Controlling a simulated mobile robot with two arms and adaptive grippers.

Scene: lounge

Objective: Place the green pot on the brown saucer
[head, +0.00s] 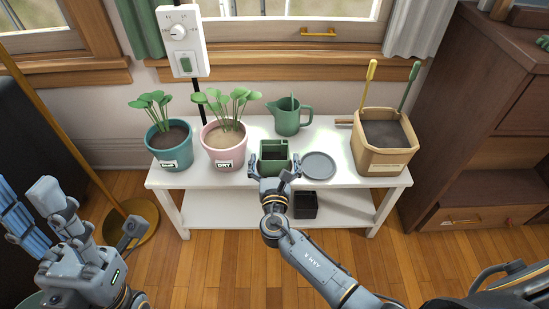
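The green pot (275,147) is small and square, at the front middle of the white table. My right gripper (273,168) has its fingers on either side of the pot. The view does not show whether they press on it or whether the pot is lifted. A round grey saucer (319,166) lies flat and empty on the table just right of the pot; no brown saucer shows. My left gripper (88,217) is at the lower left, away from the table, its fingers apart with nothing between them.
Two potted seedlings, in a teal pot (170,152) and a pink pot (222,156), stand left on the white table (342,181). A green watering jug (290,118) is behind; a tan planter (384,156) with tools stands right. A dark square pot (304,206) is on the lower shelf.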

